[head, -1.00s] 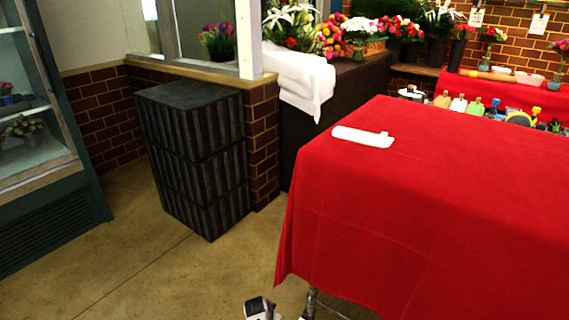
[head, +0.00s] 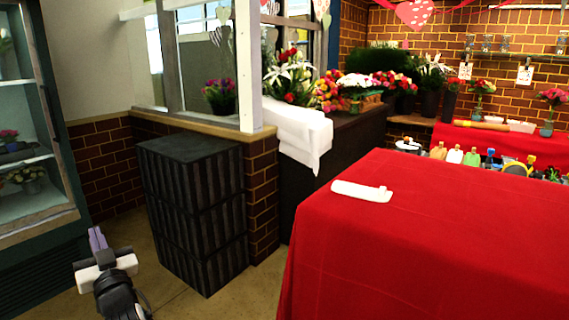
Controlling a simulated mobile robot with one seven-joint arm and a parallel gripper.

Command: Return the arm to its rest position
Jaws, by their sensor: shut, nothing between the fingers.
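My gripper (head: 97,236) shows at the lower left in the head view, with its pale grey-purple fingers pointing up. The fingers are together and hold nothing. It is over the floor, in front of the black crates and well to the left of the red table, apart from both. Part of my dark and white wrist shows below it, and the rest of my arm is out of frame.
A red-covered table (head: 420,245) fills the right, with a white flat object (head: 361,191) on it. Stacked black crates (head: 197,212) stand by a low brick wall (head: 263,195). A glass-front cooler (head: 35,150) is at the left. Bottles and flowers are at the back.

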